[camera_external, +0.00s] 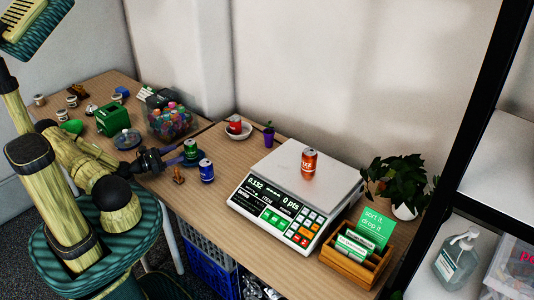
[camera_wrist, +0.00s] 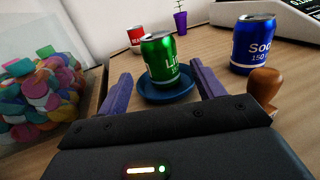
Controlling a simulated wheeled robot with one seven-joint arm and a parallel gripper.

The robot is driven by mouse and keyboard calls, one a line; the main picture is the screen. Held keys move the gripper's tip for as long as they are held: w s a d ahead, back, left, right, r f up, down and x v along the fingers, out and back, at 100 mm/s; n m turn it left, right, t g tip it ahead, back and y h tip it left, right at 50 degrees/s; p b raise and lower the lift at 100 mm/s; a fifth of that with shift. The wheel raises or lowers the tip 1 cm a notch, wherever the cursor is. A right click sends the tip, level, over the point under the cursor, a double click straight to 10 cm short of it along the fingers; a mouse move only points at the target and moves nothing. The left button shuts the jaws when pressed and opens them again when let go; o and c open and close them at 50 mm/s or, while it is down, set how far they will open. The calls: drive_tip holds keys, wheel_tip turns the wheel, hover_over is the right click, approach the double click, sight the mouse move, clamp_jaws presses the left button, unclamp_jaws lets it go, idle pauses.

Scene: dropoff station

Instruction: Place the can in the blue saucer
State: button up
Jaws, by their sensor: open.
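A green can (camera_external: 190,147) stands upright in the blue saucer (camera_wrist: 167,92). In the wrist view the green can (camera_wrist: 160,60) is ahead of my gripper, between the two purple fingers. My gripper (camera_wrist: 160,72) is open, with a finger on each side of the can and saucer; I cannot tell whether either finger touches them. In the external view my gripper (camera_external: 182,152) reaches over the table from the left. The saucer is partly hidden there by the fingers and can.
A blue soda can (camera_wrist: 257,45) and a wooden stamp (camera_wrist: 263,84) stand close on the right. A clear bin of colourful pieces (camera_external: 172,122) is behind. A red can (camera_external: 235,122) sits on a white saucer. An orange can (camera_external: 309,162) stands on the scale (camera_external: 270,205).

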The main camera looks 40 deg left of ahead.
drive_tip(key=v, duration=0.5)
